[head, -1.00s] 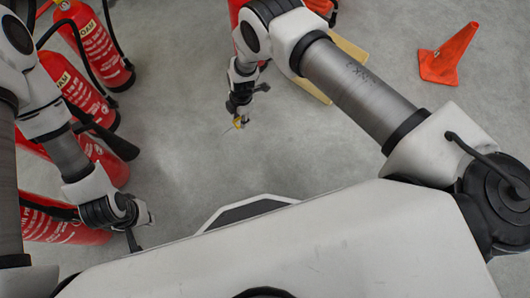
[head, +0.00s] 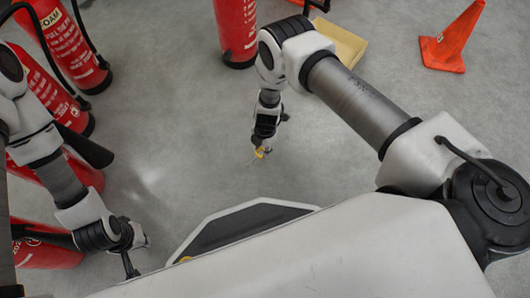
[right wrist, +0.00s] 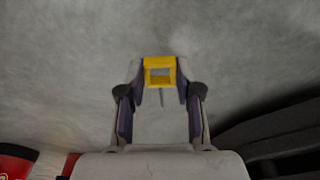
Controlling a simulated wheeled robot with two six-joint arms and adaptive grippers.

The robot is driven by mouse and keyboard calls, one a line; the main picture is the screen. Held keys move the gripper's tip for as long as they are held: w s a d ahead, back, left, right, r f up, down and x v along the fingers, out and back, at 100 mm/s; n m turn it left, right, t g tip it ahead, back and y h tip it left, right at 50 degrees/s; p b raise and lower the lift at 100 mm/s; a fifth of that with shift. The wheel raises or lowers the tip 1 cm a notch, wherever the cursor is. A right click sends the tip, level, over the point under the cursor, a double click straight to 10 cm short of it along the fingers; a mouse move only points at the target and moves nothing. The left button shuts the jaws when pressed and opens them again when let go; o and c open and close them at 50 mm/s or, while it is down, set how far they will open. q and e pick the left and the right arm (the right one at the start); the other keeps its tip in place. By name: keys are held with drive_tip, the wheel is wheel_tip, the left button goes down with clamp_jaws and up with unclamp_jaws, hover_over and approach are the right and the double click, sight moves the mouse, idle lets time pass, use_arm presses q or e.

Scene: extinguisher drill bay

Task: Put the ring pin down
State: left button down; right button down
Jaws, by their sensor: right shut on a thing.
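The ring pin (head: 259,153) is a small yellow square loop with a thin grey shaft. My right gripper (right wrist: 161,82) is shut on its yellow loop, seen close in the right wrist view (right wrist: 160,62). In the head view, my right gripper (head: 263,146) hangs fingers-down with the pin at its tips, over bare grey floor. Whether the pin touches the floor cannot be told. My left gripper (head: 132,262) is low at the left, beside a red extinguisher, and its fingers are too hidden to judge.
Several red extinguishers (head: 72,45) stand along the left. Another red extinguisher (head: 235,35) stands at the top middle, near a shallow yellow tray (head: 340,47). An orange cone (head: 449,42) is at the top right. The grey floor (head: 190,130) between them is clear.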

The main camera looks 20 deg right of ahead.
drive_tip(key=shift+w+d+f, duration=0.15)
drive_tip(key=shift+w+d, duration=0.15)
drive_tip(key=shift+d, duration=0.1)
drive_tip(key=shift+w+d+f+b, duration=0.1)
drive_tip(key=shift+w+d+b, duration=0.35)
drive_tip(key=shift+b, duration=0.25)
wheel_tip(320, 180, down, 3)
drive_tip(key=b, duration=0.3)
drive_tip(key=shift+s+f, duration=0.15)
drive_tip(key=shift+f, duration=0.05)
drive_tip(key=shift+r, duration=0.25)
drive_tip(key=shift+f, duration=0.15)
drive_tip(key=c, duration=0.8)
unclamp_jaws()
